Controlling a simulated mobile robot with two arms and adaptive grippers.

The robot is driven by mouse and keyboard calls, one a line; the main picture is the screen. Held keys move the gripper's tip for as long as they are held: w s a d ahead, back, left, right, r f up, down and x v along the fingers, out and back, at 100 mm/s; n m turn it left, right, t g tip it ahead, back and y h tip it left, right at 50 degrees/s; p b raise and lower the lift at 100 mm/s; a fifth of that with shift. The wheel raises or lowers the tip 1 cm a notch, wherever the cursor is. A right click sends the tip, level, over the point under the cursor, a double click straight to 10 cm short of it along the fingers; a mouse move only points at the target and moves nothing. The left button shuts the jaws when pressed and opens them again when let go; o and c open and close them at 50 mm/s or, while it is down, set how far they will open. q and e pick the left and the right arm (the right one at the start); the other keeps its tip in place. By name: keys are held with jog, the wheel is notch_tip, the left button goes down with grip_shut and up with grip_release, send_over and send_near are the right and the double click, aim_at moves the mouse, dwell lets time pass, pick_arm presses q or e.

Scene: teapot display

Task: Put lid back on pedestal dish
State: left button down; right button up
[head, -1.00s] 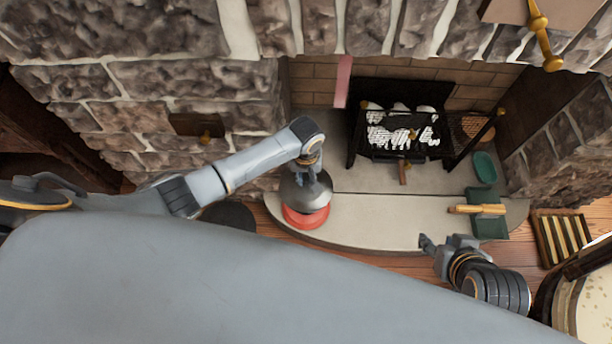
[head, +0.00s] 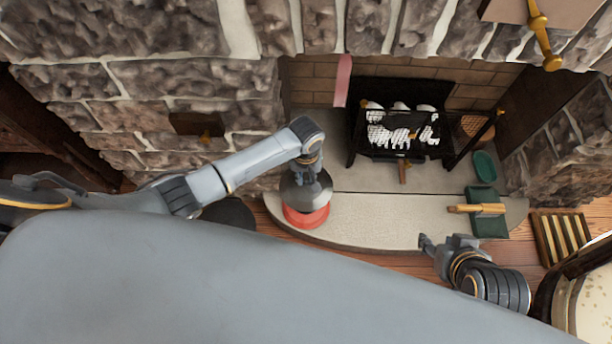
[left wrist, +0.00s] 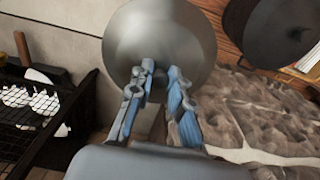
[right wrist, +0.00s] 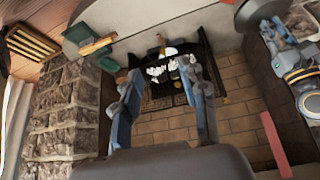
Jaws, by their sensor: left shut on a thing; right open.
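The grey metal domed lid (head: 300,192) is in my left gripper (head: 308,172), at the left end of the stone hearth. The red pedestal dish (head: 306,217) shows directly below the lid. From above I cannot tell whether the lid touches the dish. In the left wrist view the lid (left wrist: 160,40) fills the top middle and hides the dish. The left fingers (left wrist: 155,95) are at its top; the grasped part is hidden between them. My right gripper (head: 426,242) is open and empty by the hearth's front edge; it also shows in the right wrist view (right wrist: 165,85).
A black fireplace grate (head: 400,130) with white logs stands behind the hearth (head: 390,220). A green cloth with a wooden-handled tool (head: 487,210) and a green dish (head: 484,167) lie at the right. A dark round thing (head: 230,213) is left of the lid. The middle hearth is clear.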

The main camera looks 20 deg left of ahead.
jog(key=shift+s+d, duration=0.15)
jog(key=shift+s, duration=0.05)
jog(key=shift+s+f, duration=0.2)
jog(key=shift+s, duration=0.1)
jog(key=shift+s+d+g, duration=0.1)
jog(key=shift+s+g, duration=0.1)
jog(key=shift+g, duration=0.1)
jog(key=shift+s+f, duration=0.15)
jog(key=shift+s, duration=0.1)
jog(key=shift+s+d, duration=0.1)
jog(key=shift+s+g, duration=0.2)
jog(key=shift+g, duration=0.1)
pick_arm(q)
jog(key=shift+s+p, duration=0.1)
jog(key=shift+p, duration=0.25)
pick_arm(e)
jog(key=shift+s+d+f+g, duration=0.1)
jog(key=shift+s+d+g, duration=0.1)
jog(key=shift+s, duration=0.2)
jog(key=shift+s+d+f+g, duration=0.1)
jog(key=shift+s+g, duration=0.1)
jog(key=shift+s, duration=0.15)
jog(key=shift+s+d+h, duration=0.1)
jog(key=shift+s+h, duration=0.2)
